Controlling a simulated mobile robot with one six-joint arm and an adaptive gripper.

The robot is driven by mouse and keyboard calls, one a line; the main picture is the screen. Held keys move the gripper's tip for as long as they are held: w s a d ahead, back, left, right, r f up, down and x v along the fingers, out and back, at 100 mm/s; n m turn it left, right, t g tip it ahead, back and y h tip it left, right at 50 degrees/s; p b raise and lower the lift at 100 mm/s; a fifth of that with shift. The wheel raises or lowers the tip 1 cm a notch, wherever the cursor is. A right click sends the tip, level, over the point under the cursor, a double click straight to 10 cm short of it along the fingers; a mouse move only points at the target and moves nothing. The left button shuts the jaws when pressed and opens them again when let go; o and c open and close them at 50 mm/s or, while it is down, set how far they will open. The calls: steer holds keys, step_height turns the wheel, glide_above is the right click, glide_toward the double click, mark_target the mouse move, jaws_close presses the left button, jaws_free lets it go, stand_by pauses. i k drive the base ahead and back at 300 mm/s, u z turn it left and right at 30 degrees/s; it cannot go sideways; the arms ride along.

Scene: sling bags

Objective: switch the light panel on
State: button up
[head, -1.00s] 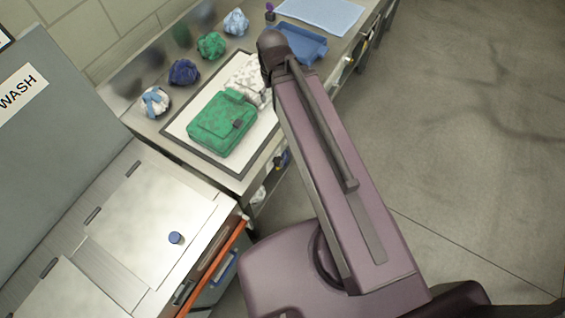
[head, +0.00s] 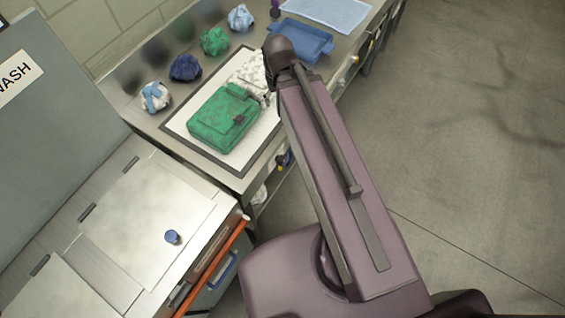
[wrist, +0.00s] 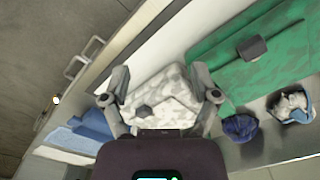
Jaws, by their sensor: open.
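The light panel (head: 178,127) is a flat white board with a dark frame on the metal bench; its white surface also shows in the wrist view (wrist: 188,38). I cannot tell whether it is lit, and I cannot make out a switch on it. A green sling bag (head: 222,120) and a white patterned bag (head: 249,70) lie on it. In the wrist view my gripper (wrist: 161,98) is open, its fingers apart on either side of the white patterned bag (wrist: 165,90). Whether they touch it is unclear. In the head view my arm partly hides the gripper.
Several crumpled bags, including a dark blue one (head: 185,68), line the bench's back. A blue tray (head: 302,40) and a pale blue cloth (head: 330,10) lie beyond the panel. A steel counter with a blue knob (head: 172,237) stands near left. The floor at right is clear.

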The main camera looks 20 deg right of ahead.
mark_target(281, 160)
steer(key=u, duration=0.35)
steer(key=k, duration=1.2)
steer(key=z, duration=0.7)
